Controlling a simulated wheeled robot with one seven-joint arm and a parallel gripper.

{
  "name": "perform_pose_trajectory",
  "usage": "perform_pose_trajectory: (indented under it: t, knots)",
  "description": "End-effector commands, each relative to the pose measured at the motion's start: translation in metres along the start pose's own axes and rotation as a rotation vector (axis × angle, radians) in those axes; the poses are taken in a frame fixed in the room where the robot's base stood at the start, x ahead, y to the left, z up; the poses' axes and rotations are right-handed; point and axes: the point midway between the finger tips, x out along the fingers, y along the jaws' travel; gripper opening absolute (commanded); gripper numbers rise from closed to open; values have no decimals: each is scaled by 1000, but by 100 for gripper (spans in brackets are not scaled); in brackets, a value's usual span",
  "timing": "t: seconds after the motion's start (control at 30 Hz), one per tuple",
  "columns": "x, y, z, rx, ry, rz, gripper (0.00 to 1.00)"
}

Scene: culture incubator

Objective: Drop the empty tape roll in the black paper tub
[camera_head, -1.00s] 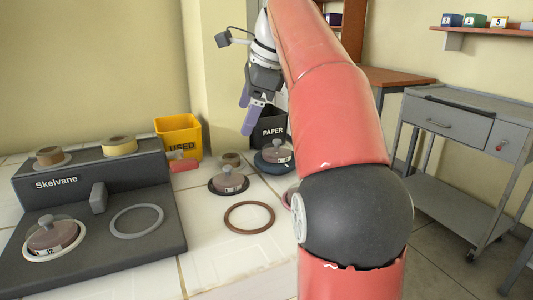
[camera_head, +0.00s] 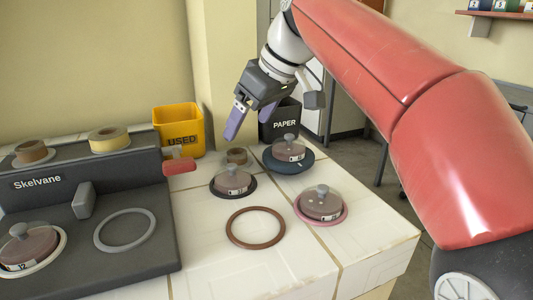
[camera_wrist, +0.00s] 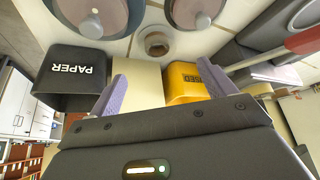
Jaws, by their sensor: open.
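A small brown tape roll (camera_head: 237,156) lies on the white tiled counter, in front of the tubs. It also shows in the wrist view (camera_wrist: 156,44), with an open centre and nothing in it. The black tub marked PAPER (camera_head: 284,126) stands at the back right of the counter; it also shows in the wrist view (camera_wrist: 70,80). My gripper (camera_head: 241,126) hangs above the counter behind the roll, between the yellow and black tubs. Its purple fingers are spread and empty in the wrist view (camera_wrist: 167,80). The roll is apart from them.
A yellow USED tub (camera_head: 180,128) stands left of my gripper. Lidded dishes on coloured rings (camera_head: 232,181) and an empty brown ring (camera_head: 255,241) occupy the counter. The dark Skelvane device (camera_head: 75,190) at left bears brown (camera_head: 31,151) and yellow (camera_head: 109,139) tape rolls.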

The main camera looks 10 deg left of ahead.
Motion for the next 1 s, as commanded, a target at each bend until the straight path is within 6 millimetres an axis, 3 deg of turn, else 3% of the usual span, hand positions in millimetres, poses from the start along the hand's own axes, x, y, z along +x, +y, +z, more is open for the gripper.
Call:
perform_pose_trajectory:
  t: [0.53, 0.87, 1.0]
  knots:
    - [69, 3, 5, -11, -2, -3, 83]
    - [76, 4, 4, -9, 0, -1, 83]
    - [76, 4, 4, -9, 0, -1, 66]
